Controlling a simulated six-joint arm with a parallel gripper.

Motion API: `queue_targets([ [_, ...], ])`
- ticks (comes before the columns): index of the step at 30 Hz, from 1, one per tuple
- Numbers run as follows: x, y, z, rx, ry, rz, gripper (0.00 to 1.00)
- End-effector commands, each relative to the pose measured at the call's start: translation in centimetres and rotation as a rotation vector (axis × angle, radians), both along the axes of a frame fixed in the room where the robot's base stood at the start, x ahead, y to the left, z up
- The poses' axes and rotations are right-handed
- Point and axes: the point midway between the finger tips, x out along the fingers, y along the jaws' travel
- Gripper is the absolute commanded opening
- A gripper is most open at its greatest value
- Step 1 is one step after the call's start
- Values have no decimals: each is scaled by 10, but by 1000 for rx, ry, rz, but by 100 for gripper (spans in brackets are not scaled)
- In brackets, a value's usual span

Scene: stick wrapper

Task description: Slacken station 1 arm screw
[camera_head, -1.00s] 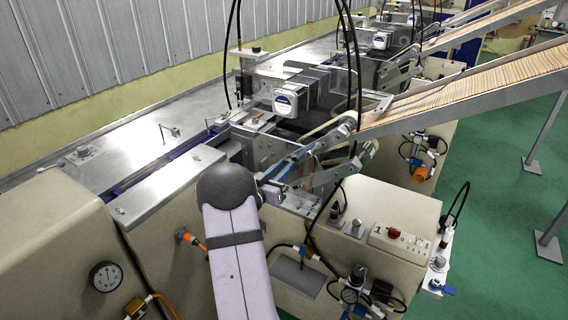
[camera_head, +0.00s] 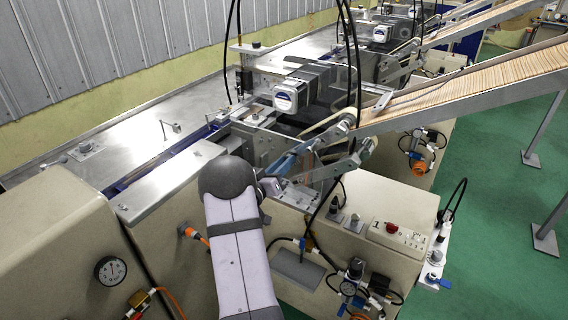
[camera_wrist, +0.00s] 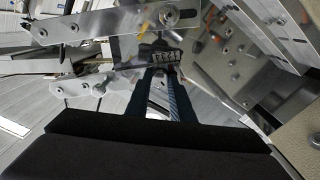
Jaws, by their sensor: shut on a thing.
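In the wrist view, the two dark fingers of my gripper (camera_wrist: 161,68) reach forward from its black body and are closed at the metal bracket of the station's arm. A light metal arm bar (camera_wrist: 105,28) with bolts crosses just above and left of the fingertips.
A motor (camera_head: 292,95) stands on the station behind the arm. A chute (camera_head: 470,85) of wooden sticks slopes in from the right. Black cables hang near the arm. A control box (camera_head: 398,234) with a red knob is at right. In the wrist view, a bolted plate (camera_wrist: 262,35) is close right.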

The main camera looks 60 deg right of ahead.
Motion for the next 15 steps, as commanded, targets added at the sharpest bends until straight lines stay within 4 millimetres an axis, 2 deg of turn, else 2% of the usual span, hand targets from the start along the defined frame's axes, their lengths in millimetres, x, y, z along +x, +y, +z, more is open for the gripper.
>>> queue_targets([
  [2, -1, 1, -3, 5, 2, 0, 0],
  [3, -1, 1, -3, 5, 2, 0, 31],
  [4, -1, 1, -3, 5, 2, 0, 38],
  [15, 0, 2, -1, 2, 0, 0, 40],
])
